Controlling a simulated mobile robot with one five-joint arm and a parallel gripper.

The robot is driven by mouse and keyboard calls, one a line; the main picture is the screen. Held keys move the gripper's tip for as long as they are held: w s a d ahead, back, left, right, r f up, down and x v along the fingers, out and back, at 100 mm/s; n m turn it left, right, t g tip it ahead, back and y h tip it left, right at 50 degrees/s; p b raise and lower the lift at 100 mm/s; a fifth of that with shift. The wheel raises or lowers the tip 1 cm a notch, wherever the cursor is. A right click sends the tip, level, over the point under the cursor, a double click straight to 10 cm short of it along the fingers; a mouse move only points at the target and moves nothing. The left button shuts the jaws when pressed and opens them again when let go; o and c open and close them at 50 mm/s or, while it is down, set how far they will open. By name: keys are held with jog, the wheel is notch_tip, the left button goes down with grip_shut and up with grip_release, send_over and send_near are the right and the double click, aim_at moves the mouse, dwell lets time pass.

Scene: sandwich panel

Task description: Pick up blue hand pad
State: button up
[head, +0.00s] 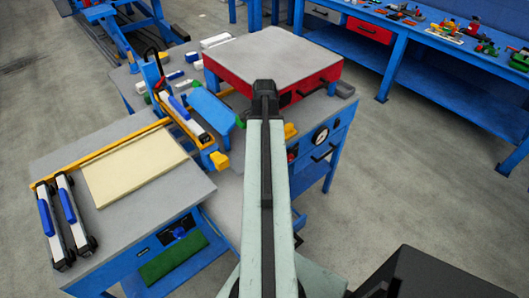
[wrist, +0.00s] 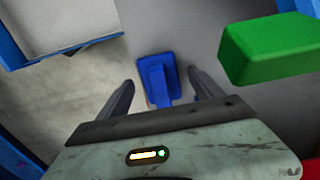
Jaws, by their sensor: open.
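A blue pad (wrist: 157,78) with a raised narrower part on top shows in the wrist view, on a grey surface, and I take it to be the blue hand pad. My gripper (wrist: 160,84) is open, with one dark finger to the left of the pad and one to the right. A gap shows on both sides, and I cannot tell the height of the fingers above it. The pad's near end is hidden by my gripper body. In the head view my arm covers the gripper, and I cannot make out the pad there.
A green block (wrist: 270,48) lies close to the right finger. In the head view, a red-sided box with a grey top (head: 270,50) stands beyond my arm. A large blue bracket (head: 210,112) and a yellow piece (head: 291,131) flank it. A lower table (head: 120,225) is at left.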

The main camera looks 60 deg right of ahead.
jog(key=shift+f, duration=0.25)
jog(key=shift+c, duration=0.3)
jog(key=c, duration=1.6)
jog(key=shift+o, duration=0.2)
jog(key=shift+r+p, duration=0.15)
jog(key=shift+p, duration=0.15)
notch_tip(320, 180, up, 28)
jog(key=p, duration=2.7)
jog(key=shift+p, duration=0.4)
